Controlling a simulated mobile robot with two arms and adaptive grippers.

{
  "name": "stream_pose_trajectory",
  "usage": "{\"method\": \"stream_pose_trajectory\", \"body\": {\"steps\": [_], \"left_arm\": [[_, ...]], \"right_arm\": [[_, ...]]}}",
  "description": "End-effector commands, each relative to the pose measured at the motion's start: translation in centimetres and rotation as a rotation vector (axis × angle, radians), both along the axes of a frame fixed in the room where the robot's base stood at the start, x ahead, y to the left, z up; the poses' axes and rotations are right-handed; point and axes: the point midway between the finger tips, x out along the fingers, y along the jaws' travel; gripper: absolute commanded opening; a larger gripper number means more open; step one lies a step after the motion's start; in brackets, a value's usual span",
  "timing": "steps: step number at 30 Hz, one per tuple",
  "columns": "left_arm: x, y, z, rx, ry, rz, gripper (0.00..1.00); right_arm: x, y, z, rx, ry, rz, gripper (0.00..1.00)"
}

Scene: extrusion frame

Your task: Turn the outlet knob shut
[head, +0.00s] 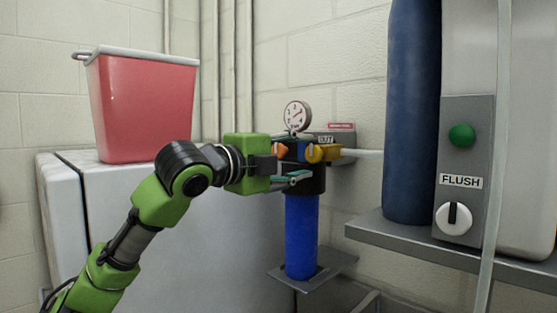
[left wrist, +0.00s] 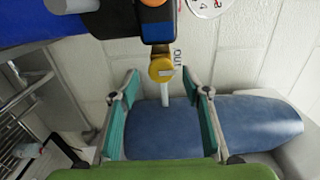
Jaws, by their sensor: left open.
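The outlet knob (head: 314,153) is yellow and sits on the right side of the dark filter head, by the OUT label (head: 326,139). In the left wrist view the yellow knob (left wrist: 161,69) carries a pale bar and shows just beyond the fingertips, roughly centred between them. My left gripper (head: 296,170) comes in from the left in front of the filter head. In the left wrist view its teal fingers (left wrist: 161,90) stand apart with nothing between them touching. Whether a finger touches the knob I cannot tell. My right gripper is not in view.
An orange knob (head: 280,149) is on the head's left side, with a pressure gauge (head: 297,115) above and a blue filter housing (head: 301,235) below. A pale pipe (head: 362,153) runs right. A dark blue tank (head: 412,120), FLUSH panel (head: 466,160) and red bin (head: 145,107) stand around.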

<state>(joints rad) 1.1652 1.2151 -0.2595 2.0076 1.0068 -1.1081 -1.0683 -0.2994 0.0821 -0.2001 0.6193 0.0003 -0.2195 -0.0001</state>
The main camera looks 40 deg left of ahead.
Motion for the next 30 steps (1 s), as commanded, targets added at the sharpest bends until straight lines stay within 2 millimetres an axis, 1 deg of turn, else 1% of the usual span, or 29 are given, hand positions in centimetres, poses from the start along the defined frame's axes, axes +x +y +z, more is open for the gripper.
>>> {"method": "stream_pose_trajectory", "body": {"steps": [1,3,7,20,24,30], "left_arm": [[-1.0,0.3,-0.1,0.003,0.002,0.006,0.43],[-2.3,0.4,-0.1,0.006,0.003,0.006,0.43],[-4.3,0.4,-0.1,0.006,0.004,0.005,0.43],[-6.5,0.5,-0.2,0.001,0.005,0.001,0.43],[-7.6,0.3,0.1,-0.002,-0.001,-0.005,0.43],[-8.7,0.6,0.0,-0.001,0.001,-0.002,0.43]], "right_arm": [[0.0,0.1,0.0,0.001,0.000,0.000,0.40],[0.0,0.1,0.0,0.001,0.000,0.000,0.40],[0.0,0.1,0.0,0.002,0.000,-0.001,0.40],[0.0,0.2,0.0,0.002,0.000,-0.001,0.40],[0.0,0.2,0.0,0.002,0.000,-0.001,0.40],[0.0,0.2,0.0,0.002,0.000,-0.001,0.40]]}}
